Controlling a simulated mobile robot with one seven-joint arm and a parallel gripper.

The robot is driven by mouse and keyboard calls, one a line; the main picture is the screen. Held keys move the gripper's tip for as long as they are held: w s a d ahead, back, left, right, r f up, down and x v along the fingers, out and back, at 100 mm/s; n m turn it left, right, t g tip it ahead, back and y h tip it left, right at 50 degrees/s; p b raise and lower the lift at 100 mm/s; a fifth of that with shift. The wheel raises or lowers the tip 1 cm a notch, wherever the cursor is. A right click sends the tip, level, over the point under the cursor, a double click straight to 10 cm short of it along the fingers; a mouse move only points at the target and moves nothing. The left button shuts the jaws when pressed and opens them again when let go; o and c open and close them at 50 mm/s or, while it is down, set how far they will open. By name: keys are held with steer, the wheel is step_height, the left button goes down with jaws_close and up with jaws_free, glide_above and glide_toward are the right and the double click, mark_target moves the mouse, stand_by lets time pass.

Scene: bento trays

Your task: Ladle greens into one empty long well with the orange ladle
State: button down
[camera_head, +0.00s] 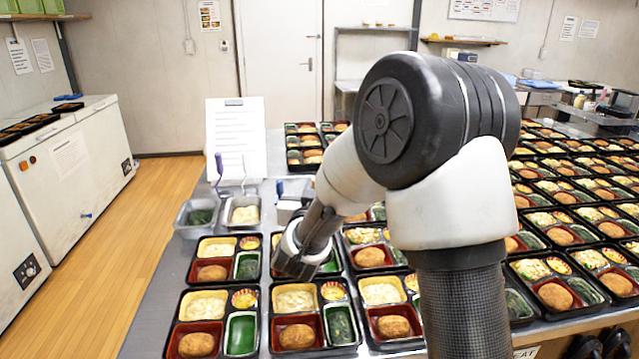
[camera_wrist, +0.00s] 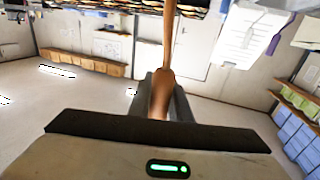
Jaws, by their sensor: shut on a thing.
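My gripper (camera_head: 296,254) is low over the bento trays, mostly hidden behind my own forearm. In the wrist view, my gripper (camera_wrist: 161,92) is shut on the orange-brown handle of the ladle (camera_wrist: 169,42). The ladle's bowl cannot be made out in either view. Chopped greens (camera_head: 200,217) lie in a metal pan (camera_head: 180,222) left of my gripper. A bento tray at the front left has a long green well (camera_head: 240,334) that looks empty. The tray to its right has greens in its long well (camera_head: 340,323). The well behind (camera_head: 247,265) is hard to judge.
A second pan (camera_head: 242,212) holds pale food beside the greens. A white notice board (camera_head: 237,140) stands behind the pans. Filled bento trays (camera_head: 575,210) crowd the counter on the right. White chest freezers (camera_head: 65,170) stand left, across an open wooden floor (camera_head: 150,225).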

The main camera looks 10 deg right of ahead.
steer(key=shift+d+f+m+g+y+b, duration=0.15)
steer(key=shift+d+f+m+g+y, duration=0.35)
steer(key=shift+d+f+m, duration=1.55)
steer(key=shift+d+f+m+g+y+b, duration=0.25)
steer(key=shift+d+f+m+y, duration=0.45)
steer(key=shift+d+f+m, duration=1.35)
steer(key=shift+d+f+m+g+y+b, duration=0.1)
steer(key=shift+d+f+m+g+y, duration=0.4)
steer(key=shift+d+f+m, duration=1.5)
steer(key=shift+w+d+r, duration=0.1)
steer(key=shift+d+r, duration=0.1)
steer(key=shift+r, duration=0.05)
